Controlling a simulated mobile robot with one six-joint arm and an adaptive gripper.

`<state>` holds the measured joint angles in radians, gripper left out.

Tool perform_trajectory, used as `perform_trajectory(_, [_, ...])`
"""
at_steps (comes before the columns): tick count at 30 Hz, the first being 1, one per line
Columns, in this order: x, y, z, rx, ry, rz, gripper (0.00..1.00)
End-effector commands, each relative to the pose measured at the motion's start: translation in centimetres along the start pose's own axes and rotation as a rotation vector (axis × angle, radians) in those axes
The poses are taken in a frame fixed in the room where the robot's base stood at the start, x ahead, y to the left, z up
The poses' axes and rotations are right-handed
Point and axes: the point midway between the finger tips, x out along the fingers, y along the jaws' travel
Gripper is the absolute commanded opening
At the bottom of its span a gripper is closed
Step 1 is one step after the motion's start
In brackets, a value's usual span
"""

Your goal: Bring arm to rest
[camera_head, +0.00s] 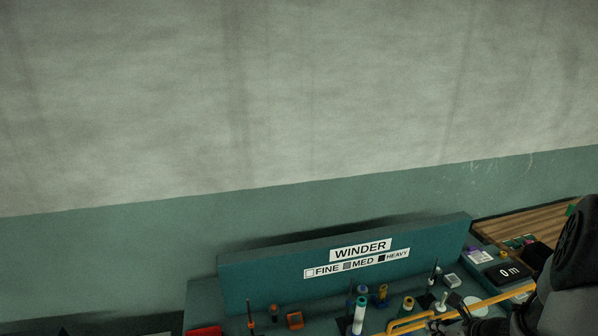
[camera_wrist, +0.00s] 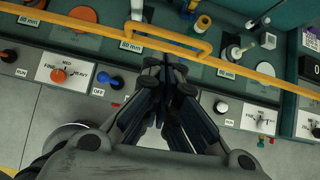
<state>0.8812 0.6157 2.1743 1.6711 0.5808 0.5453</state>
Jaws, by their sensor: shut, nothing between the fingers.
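My gripper (camera_wrist: 165,72) shows in the wrist view with its dark fingers closed together and nothing between them. Its fingertips point at the front of a teal winder bench (camera_wrist: 215,75), close to a yellow rail (camera_wrist: 240,72) with a raised yellow handle (camera_wrist: 165,38). I cannot tell whether the tips touch the rail. In the head view, part of my dark arm (camera_head: 572,255) shows at the lower right, over the bench's right end.
The winder's sign panel (camera_head: 345,262) stands upright along the back of the bench. The front panel carries an orange knob (camera_wrist: 58,75) and a blue knob (camera_wrist: 116,82). A counter display (camera_head: 508,272) reads 0 m.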

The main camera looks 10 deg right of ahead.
Motion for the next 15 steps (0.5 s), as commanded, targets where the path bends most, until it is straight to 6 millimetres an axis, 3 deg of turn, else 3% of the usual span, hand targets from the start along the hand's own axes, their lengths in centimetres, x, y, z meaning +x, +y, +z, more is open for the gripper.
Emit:
perform_trajectory(2, [-0.3, 2.0, 2.1, -0.132, -0.019, 0.032, 0.00])
perform_trajectory(5, [-1.2, 6.5, 5.3, -0.409, -0.049, 0.105, 0.00])
perform_trajectory(9, [-3.9, 15.1, 8.2, -0.901, -0.093, 0.226, 0.00])
perform_trajectory(12, [-6.2, 20.6, 8.1, -1.249, -0.114, 0.303, 0.00])
perform_trajectory(15, [-8.6, 25.2, 6.7, -1.593, -0.124, 0.367, 0.00])
